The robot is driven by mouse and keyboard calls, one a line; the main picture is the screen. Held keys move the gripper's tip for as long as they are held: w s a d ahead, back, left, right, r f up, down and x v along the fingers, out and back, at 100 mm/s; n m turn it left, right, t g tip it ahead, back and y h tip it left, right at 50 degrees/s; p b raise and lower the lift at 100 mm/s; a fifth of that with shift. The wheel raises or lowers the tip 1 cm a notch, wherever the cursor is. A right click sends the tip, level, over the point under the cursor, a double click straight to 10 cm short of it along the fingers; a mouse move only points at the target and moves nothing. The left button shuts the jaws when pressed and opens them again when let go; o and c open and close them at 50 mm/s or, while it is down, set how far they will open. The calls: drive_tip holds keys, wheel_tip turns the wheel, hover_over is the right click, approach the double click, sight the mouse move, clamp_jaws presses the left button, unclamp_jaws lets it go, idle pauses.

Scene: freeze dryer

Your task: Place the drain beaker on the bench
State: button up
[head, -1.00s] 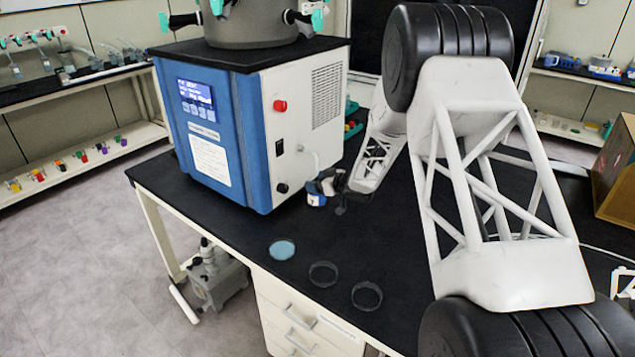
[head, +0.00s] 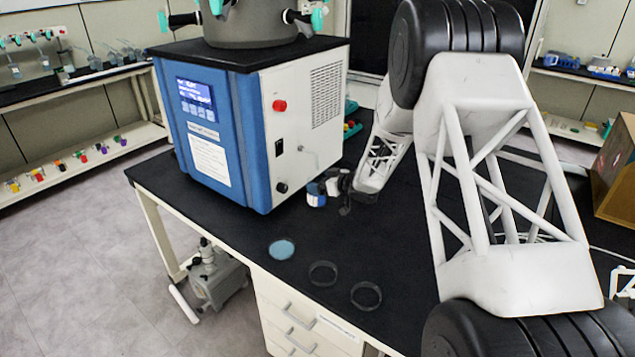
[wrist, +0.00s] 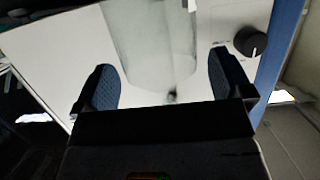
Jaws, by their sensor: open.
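The drain beaker appears as a clear glass cylinder (wrist: 150,45) in the wrist view, in front of the dryer's white panel. My gripper (wrist: 165,85) has its two blue-padded fingers apart, one to each side of the glass, with visible gaps. The black bench top (head: 225,225) extends in front of the dryer.
A blue-filled dish (head: 281,249) and two clear empty dishes (head: 323,273) (head: 366,295) lie near the bench's front edge. A black knob (wrist: 250,41) is right of the glass in the wrist view. Bench between gripper and dishes is bare.

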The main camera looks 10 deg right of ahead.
drive_tip(key=v, duration=1)
drive_tip(key=shift+r, duration=0.2)
idle(0.3)
drive_tip(key=s+d+r+m+t+h, duration=0.1)
drive_tip(key=s+r+m+h, duration=0.15)
drive_tip(key=r, duration=0.35)
drive_tip(key=s+d+r+m+t+h, duration=0.1)
drive_tip(key=s+r+h, duration=0.1)
drive_tip(key=r+h, duration=0.3)
drive_tip(key=s+r+m+g+h, duration=0.2)
drive_tip(key=s+r+m+h, duration=0.15)
drive_tip(key=s+r, duration=0.6)
drive_tip(key=s+a+g, duration=0.2)
drive_tip(key=s, duration=1)
drive_tip(key=s+a+m+g, duration=0.1)
drive_tip(key=s+a+g, duration=0.1)
drive_tip(key=s, duration=1.1)
drive_tip(key=s+a+m+g, duration=0.1)
drive_tip(key=s+a+g, duration=0.1)
drive_tip(key=s, duration=1.1)
drive_tip(key=shift+s+a+g+y, duration=0.2)
drive_tip(key=shift+a+g+y, duration=0.15)
drive_tip(key=shift+g, duration=0.55)
